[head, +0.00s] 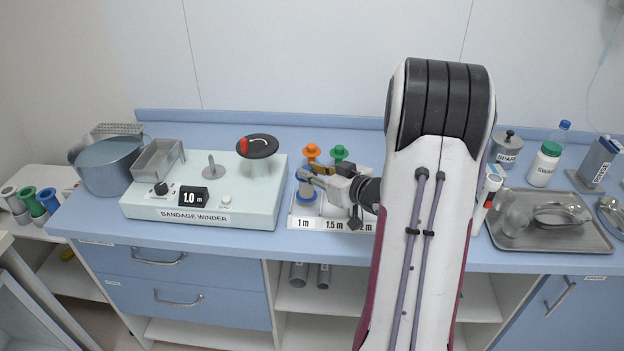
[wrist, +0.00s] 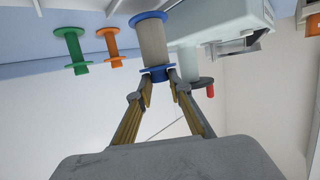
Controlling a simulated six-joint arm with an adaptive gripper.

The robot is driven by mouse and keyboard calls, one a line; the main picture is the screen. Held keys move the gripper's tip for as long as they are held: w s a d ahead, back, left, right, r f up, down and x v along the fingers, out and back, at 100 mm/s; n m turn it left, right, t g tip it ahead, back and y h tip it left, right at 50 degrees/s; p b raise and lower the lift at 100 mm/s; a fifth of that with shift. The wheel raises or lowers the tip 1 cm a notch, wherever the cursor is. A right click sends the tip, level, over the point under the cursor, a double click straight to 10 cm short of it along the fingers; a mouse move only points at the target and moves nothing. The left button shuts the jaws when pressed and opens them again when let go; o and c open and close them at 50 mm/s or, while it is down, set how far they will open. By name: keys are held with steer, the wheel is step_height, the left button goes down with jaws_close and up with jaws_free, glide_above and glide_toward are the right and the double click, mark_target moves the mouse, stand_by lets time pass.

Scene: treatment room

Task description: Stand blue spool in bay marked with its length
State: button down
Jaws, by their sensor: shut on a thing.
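The blue spool (head: 306,194), wound with pale bandage, is upright over the bay marked 1 m at the left of the white bay tray (head: 293,212). My gripper (head: 308,177) is shut on its top end. In the wrist view the spool (wrist: 152,43) extends away from the fingertips (wrist: 158,80), which close by its near blue flange. I cannot tell if its lower flange touches the bay floor. The bandage winder (head: 205,205) has a display (head: 193,197) reading 1.0 m. The tray's other labels read 1.5 m and 2 m; my arm partly covers that side.
An orange spool (head: 312,151) and a green spool (head: 340,153) stand behind my gripper. The winder's black crank disc with red handle (head: 243,147) is left of them. A steel tray (head: 560,240) and bottles are at right. Several spools (head: 29,203) sit at far left.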

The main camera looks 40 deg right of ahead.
steer(key=shift+f, duration=1.2)
steer(key=shift+f, duration=0.1)
steer(key=c, duration=1.8)
jaws_free()
steer(key=shift+c, duration=0.2)
steer(key=v, duration=1.2)
steer(key=shift+w, duration=0.1)
